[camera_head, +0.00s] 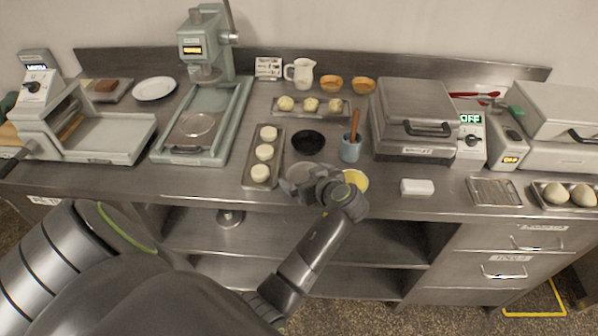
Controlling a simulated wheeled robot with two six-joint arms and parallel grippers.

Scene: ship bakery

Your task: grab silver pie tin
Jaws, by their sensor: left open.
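A round silver pie tin (296,171) sits near the front edge of the steel counter, partly hidden by my left gripper. My left gripper (311,182) is open and over the tin's front right side, with its fingers pointing left. Whether the fingers touch the tin's rim cannot be told. My right gripper is not in view.
A dark round pan (308,142) lies just behind the tin. A tray of pale dough rounds (249,177) lies to the left. A yellow-filled bowl (356,180) and a blue cup with a brush (350,150) stand to the right. Counter further right is clear around a white block (417,187).

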